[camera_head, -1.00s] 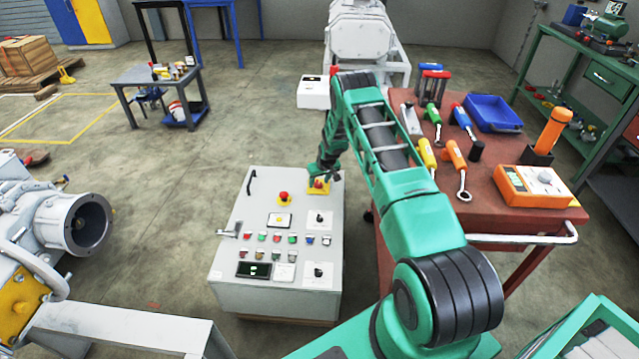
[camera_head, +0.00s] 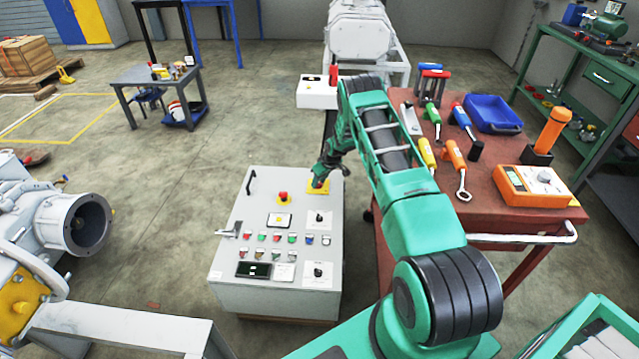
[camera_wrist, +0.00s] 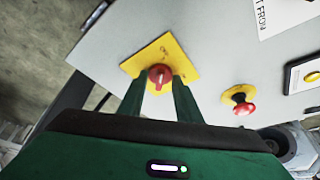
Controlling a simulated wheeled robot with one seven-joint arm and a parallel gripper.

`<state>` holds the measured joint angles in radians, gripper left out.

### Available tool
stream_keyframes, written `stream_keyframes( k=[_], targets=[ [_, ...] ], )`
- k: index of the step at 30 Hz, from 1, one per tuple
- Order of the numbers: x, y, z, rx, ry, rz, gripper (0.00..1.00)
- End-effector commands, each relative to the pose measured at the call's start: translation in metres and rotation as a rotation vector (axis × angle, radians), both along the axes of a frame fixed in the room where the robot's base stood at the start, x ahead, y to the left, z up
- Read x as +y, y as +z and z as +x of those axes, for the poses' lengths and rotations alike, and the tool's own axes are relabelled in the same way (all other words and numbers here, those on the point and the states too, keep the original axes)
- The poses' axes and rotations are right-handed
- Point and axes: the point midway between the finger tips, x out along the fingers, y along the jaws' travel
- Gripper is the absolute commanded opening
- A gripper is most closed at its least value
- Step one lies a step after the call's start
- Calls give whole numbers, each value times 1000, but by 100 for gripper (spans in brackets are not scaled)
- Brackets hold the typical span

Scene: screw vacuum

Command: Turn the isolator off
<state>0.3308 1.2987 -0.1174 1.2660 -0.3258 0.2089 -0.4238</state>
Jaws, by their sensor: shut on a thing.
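The isolator is a red rotary knob on a square yellow plate at the far right corner of the grey control panel (camera_head: 255,205). In the wrist view the red knob (camera_wrist: 159,74) sits between the tips of my gripper (camera_wrist: 160,84), which is shut on it. The yellow plate (camera_wrist: 150,55) looks tilted in that view, and its small markings are too blurred to read. In the head view my gripper (camera_head: 319,182) reaches down onto the yellow plate (camera_head: 325,187) and hides most of the knob.
A red emergency stop button (camera_head: 283,197) on a yellow base is left of the isolator; it also shows in the wrist view (camera_wrist: 243,106). Black rotary switches (camera_head: 319,218) and several push buttons fill the panel. A red tool table (camera_head: 500,215) stands close on the right.

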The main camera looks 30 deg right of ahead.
Motion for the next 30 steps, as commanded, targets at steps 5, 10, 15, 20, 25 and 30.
stream_keyframes(
  k=[5,10,15,20,25,30],
  targets=[
    [0,0,0,0,-1,-1,9],
    [0,0,0,0,-2,0,48],
    [0,0,0,0,-2,0,48],
    [-1,6,-2,1,-3,0,48],
    [-3,27,-10,-1,-4,0,48],
    [-5,55,-22,-1,-3,0,48]
  ],
)
